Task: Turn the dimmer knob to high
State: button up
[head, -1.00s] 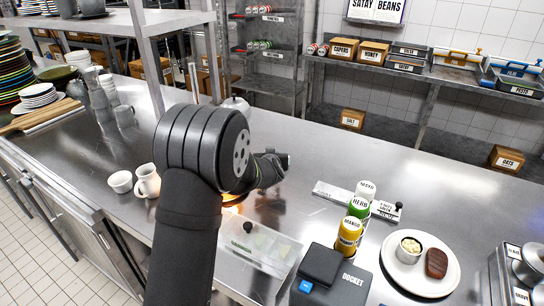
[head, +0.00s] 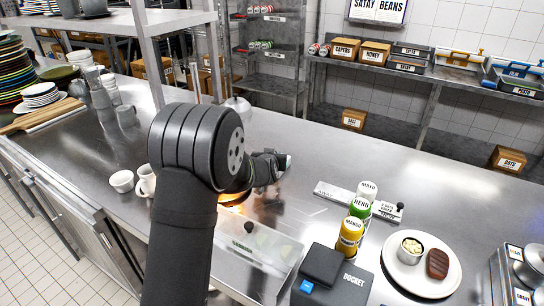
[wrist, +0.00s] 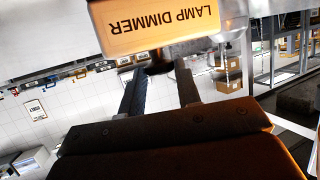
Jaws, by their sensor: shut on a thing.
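The dimmer box, labelled "LAMP DIMMER" (wrist: 165,30), shows upside down at the top of the wrist view. Its dark knob (wrist: 158,68) sticks out below the label, between the two fingers of my gripper (wrist: 160,78). The gripper is shut on the knob, with one finger at each side. The knob's pointer and any scale marks cannot be made out. In the head view, my arm hides the dimmer and the fingertips; only the wrist end shows over the counter.
An orange glow (head: 235,199) lies on the steel counter under my arm. A clear-lidded container (head: 258,245), several labelled bottles (head: 350,233) and a plate with food (head: 398,279) stand to the front and right. White cups (head: 121,181) stand left of my arm.

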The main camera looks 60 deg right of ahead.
jog(key=o, duration=0.9)
jog(key=shift+r, duration=0.1)
jog(key=shift+o, duration=0.2)
jog(key=v, duration=1.7)
jog(key=shift+a, duration=0.2)
